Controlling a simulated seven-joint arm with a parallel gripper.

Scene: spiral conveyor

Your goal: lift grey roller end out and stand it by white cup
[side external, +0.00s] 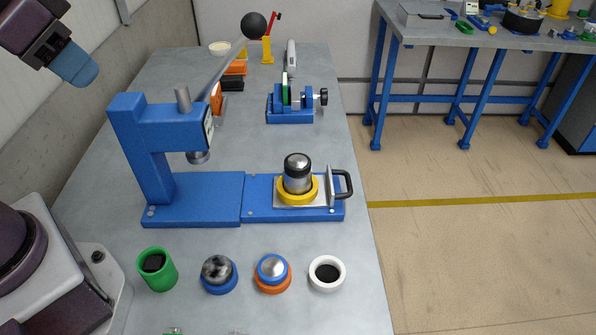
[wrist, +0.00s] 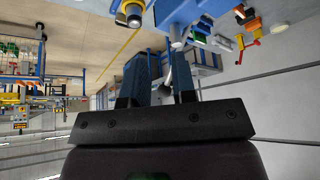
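The grey roller end (side external: 297,172), a metal cylinder with a dark domed top, stands upright in a yellow ring (side external: 298,197) on the blue press base. It also shows small at the top of the wrist view (wrist: 133,8). The white cup (side external: 327,273), with a dark inside, stands at the right end of the front row of cups. My gripper (side external: 75,66) is high at the upper left, far from both. In the wrist view my gripper (wrist: 159,60) has its two blue fingers apart with nothing between them.
A blue press (side external: 150,150) stands left of the roller end, its lever reaching up and back. A black handle (side external: 344,184) is at the right. Green (side external: 158,270), blue (side external: 219,285) and orange (side external: 273,284) cups stand in front. Table is bare right of the white cup.

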